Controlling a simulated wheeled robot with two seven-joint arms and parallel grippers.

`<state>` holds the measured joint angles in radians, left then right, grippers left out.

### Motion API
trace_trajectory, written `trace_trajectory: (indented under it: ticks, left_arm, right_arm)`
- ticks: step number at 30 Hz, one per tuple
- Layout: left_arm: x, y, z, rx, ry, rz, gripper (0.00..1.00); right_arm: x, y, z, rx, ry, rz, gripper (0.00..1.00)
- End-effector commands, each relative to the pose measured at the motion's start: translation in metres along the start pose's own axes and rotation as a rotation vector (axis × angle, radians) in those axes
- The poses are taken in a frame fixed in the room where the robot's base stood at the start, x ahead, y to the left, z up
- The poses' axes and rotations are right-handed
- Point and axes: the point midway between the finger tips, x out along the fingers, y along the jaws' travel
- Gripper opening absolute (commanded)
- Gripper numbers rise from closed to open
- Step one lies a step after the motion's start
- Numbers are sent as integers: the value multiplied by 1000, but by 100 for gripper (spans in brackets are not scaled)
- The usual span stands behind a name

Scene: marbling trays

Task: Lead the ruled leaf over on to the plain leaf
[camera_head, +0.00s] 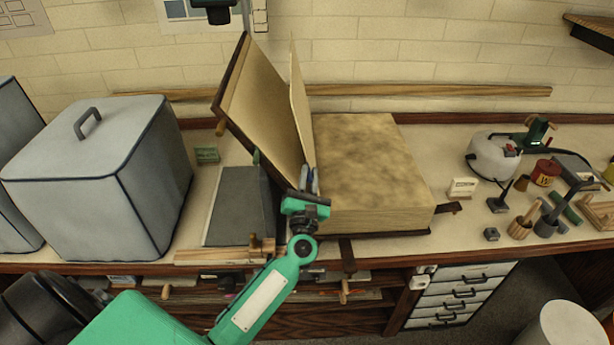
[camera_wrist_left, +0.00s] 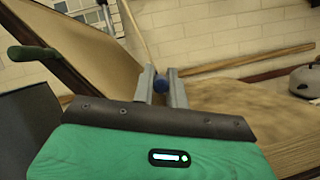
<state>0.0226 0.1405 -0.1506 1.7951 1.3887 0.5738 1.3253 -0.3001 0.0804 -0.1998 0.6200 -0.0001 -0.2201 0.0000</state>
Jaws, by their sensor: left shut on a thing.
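A big thick book lies open on the bench. Its cover side (camera_head: 258,100) leans up to the left. A single thin leaf (camera_head: 300,95) stands almost upright by the spine; no ruling can be made out on it. In the left wrist view the leaf (camera_wrist_left: 135,25) is a thin strip rising from near the fingers. The mottled tan page (camera_head: 368,155) lies flat on the right-hand block. My left gripper (camera_head: 309,180) is at the near edge of the upright leaf, shut on a small blue knob (camera_wrist_left: 160,84) at its low end. My right gripper is not in view.
A grey covered box (camera_head: 100,180) stands left, and a dark slanted board (camera_head: 238,205) lies before the cover. Pots, stamps and a white round vessel (camera_head: 492,155) crowd the right. A wooden rail (camera_head: 430,90) runs along the wall. Above the flat page is free room.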

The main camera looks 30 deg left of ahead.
Motion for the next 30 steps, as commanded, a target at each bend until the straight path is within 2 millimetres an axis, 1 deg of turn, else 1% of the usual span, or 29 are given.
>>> trace_trajectory:
  ticks: [3,4,5,6,7,15,19,23,30]
  left_arm:
    - [0,-1,0,0,0,-2,0]
    - [-1,-1,0,0,0,-2,20]
    - [-1,-1,0,0,0,-2,26]
    - [0,-1,0,0,0,-2,34]
    - [0,0,0,0,0,-1,36]
    - [-1,0,0,-1,0,-1,36]
    - [-4,-1,-1,-1,0,-1,36]
    - [-12,-1,-2,-1,0,-1,36]
    - [-32,-1,-2,-2,2,-1,36]
  right_arm:
    - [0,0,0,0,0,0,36]
    - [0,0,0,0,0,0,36]
    - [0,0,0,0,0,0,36]
    - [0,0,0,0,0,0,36]
    - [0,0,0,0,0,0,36]
    - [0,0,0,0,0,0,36]
    - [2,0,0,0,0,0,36]
    - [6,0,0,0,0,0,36]
    - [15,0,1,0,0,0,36]
